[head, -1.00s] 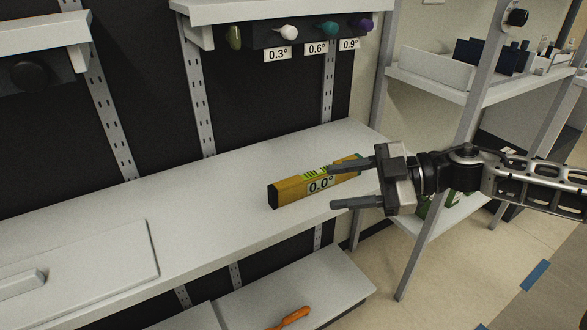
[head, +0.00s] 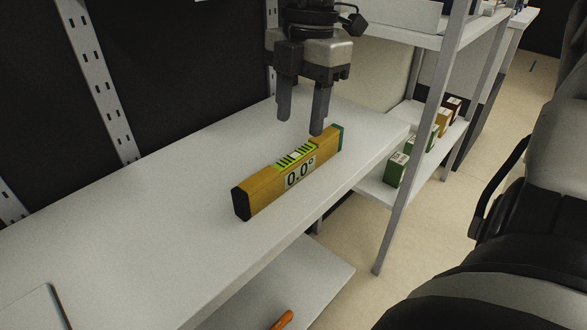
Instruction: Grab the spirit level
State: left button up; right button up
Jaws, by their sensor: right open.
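The spirit level (head: 265,192) is a yellow bar with a black end cap, a green far end, a green vial on top and a "0.0°" label. It stands on its long edge on the white shelf (head: 170,225) in the head view. My right gripper (head: 301,126) is open and points down above the far part of the level. Its fingers look apart from the level, with nothing between them; the exact height gap is hard to tell. My left gripper is not in view.
An orange-handled tool (head: 284,319) lies on the lower shelf (head: 290,280). A metal rack at right holds several small boxes, including a green one (head: 396,169). A rack post (head: 415,150) stands right of the shelf end.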

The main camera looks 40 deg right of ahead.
aim_at(296, 154)
jog(key=f, duration=0.2)
jog(key=f+b, duration=0.1)
jog(key=f, duration=0.2)
jog(key=a+f, duration=0.1)
jog(key=f, duration=0.2)
jog(key=shift+f+b, duration=0.2)
jog(key=shift+b, duration=0.15)
jog(key=shift+f, duration=0.25)
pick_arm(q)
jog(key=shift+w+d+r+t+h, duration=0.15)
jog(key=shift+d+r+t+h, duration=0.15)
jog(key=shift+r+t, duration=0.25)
pick_arm(e)
grip_shut()
